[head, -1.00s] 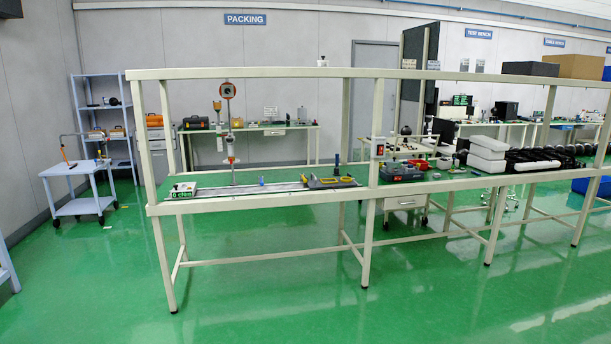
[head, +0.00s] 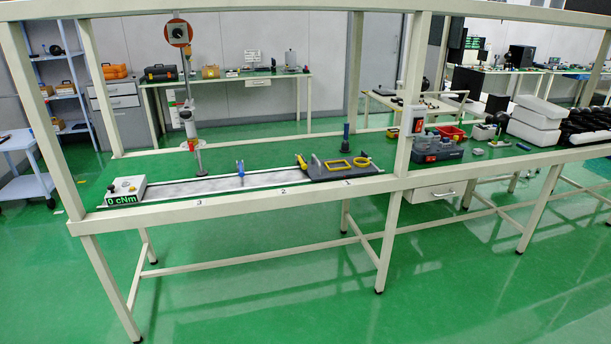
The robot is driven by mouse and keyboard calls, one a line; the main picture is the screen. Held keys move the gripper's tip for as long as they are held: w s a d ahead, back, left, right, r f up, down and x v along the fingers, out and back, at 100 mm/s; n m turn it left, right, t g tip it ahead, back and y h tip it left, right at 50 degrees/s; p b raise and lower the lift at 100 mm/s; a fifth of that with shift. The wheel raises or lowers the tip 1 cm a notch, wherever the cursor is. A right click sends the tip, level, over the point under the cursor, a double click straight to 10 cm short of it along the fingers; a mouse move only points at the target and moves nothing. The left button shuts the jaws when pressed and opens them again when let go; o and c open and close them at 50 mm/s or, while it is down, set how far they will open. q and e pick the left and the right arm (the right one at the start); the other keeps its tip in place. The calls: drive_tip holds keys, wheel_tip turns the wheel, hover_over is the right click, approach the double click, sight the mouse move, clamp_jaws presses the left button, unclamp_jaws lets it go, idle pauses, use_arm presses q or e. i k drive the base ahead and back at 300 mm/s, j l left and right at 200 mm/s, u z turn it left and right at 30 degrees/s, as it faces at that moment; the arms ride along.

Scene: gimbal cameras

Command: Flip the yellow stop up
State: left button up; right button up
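A dark grey fixture plate (head: 345,172) sits on the green bench top, at the right end of a pale rail (head: 215,187). It carries a yellow rectangular frame (head: 338,163) and a yellow ring-like part (head: 361,162). A small yellow piece (head: 301,161) is at the plate's left end, by the rail. I cannot tell which yellow part is the stop, nor whether it is up or down. Neither of my grippers is in view.
A blue piece (head: 240,170) stands on the rail, and a box reading 0 cNm (head: 125,190) is at its left end. A bench post (head: 411,100) rises right of the plate. A front bench rail (head: 240,208) runs below. Green floor in front is clear.

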sight(304, 165)
drive_tip(key=i+j, duration=0.35)
drive_tip(key=i, duration=0.25)
drive_tip(key=i+j+z, duration=0.1)
drive_tip(key=i+j, duration=0.2)
drive_tip(key=i, duration=0.3)
drive_tip(key=i+j, duration=0.4)
drive_tip(key=i, duration=0.2)
drive_tip(key=i+j, duration=0.4)
drive_tip(key=i, duration=0.2)
drive_tip(key=l+z, duration=0.05)
